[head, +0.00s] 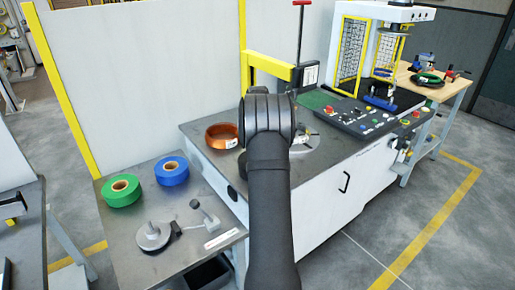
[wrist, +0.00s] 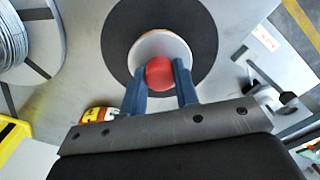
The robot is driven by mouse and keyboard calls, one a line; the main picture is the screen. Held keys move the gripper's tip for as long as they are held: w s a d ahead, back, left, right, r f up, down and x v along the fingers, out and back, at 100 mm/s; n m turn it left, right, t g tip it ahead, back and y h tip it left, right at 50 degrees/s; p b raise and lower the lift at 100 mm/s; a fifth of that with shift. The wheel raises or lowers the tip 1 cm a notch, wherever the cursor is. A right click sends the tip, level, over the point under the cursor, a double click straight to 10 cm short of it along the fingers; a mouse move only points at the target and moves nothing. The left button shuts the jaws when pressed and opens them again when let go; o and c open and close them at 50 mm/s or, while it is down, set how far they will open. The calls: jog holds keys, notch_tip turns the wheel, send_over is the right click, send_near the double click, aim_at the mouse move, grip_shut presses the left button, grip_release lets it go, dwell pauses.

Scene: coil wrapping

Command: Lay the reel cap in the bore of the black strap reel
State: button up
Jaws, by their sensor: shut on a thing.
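In the wrist view, the reel cap is a pale disc (wrist: 152,44) with a round red knob (wrist: 159,73). My gripper (wrist: 161,68) is shut on the knob, with one blue finger on each side. The black strap reel (wrist: 206,38) shows as a broad black ring around the disc, lying flat on a grey surface. In the head view, my arm hides the gripper, cap and black reel.
Green (head: 122,190) and blue (head: 172,171) reels lie on the left side table (head: 120,235), with a small metal fixture (head: 153,235) near its front. A copper coil (head: 221,136) lies on the bench left of my arm. A control panel (head: 375,122) is to the right.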

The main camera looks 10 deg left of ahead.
jog(key=shift+f, duration=0.4)
jog(key=o, duration=1.1)
jog(key=shift+c, duration=0.2)
notch_tip(320, 180, up, 13)
jog(key=shift+f, duration=0.1)
